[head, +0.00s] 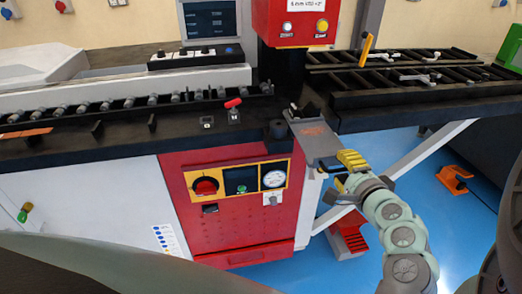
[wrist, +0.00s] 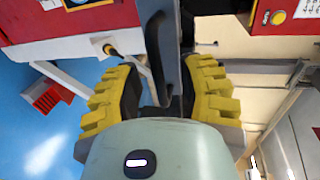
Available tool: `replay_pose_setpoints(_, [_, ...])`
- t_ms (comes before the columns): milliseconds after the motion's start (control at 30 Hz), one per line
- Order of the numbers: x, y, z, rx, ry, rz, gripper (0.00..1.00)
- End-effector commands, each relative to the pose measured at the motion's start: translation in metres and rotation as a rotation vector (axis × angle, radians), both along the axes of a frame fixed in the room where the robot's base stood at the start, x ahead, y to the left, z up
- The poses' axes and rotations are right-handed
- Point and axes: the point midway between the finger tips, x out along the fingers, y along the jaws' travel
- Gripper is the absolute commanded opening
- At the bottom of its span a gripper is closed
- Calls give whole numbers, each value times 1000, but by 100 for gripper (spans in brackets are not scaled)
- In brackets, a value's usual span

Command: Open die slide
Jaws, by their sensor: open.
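The die slide (head: 317,142) shows in the head view as a grey plate with a faint orange marking, sticking out at the front edge of the machine, right of the red panel. In the wrist view a dark bar handle (wrist: 154,48) runs down between the two yellow fingers. My gripper (head: 345,165) is just right of the plate's front end in the head view. In the wrist view my gripper (wrist: 160,95) is open, with a finger on each side of the handle. I cannot tell whether either finger touches it.
A black slatted roller table (head: 420,92) extends to the right above my arm. A red cabinet with a gauge (head: 273,179) is at the left. A red foot pedal (head: 352,238) stands on the blue floor below, beside a white diagonal strut (head: 415,150).

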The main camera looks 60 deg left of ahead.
Motion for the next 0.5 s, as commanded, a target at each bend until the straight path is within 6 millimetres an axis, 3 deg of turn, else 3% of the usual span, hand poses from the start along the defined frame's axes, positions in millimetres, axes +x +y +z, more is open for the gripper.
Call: replay_pose_setpoints(500, [0, 0, 0, 0, 0, 1, 0])
